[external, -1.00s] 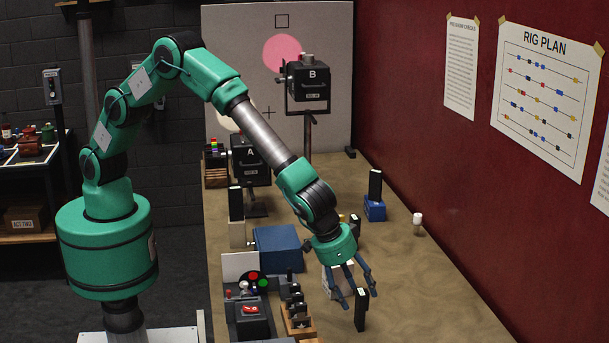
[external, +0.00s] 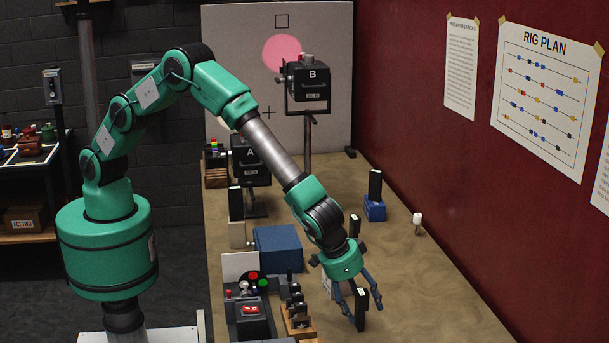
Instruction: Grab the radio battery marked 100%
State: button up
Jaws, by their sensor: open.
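A black upright block with a pale top (external: 360,313) stands on the table near the front; it looks like a battery, but no percentage is readable. My gripper (external: 366,308) is open and low, pointing down, with its fingers around or just beside this block; I cannot tell whether they touch it. Similar dark blocks stand in a blue holder (external: 374,211), on a white unit at the left (external: 236,203), and behind my wrist (external: 354,226). Which one is marked 100% cannot be seen.
Left of my gripper are a wooden rack (external: 299,325), a control box with a red switch (external: 251,312) and a blue box (external: 279,247). Lamps A (external: 251,168) and B (external: 308,84) stand behind. The table's right front is clear; a red wall borders it.

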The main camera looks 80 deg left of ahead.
jog(key=shift+c, duration=0.3)
jog(key=c, duration=1.3)
jog(key=shift+o, duration=0.2)
notch_tip(320, 180, up, 10)
jog(key=shift+p, duration=0.35)
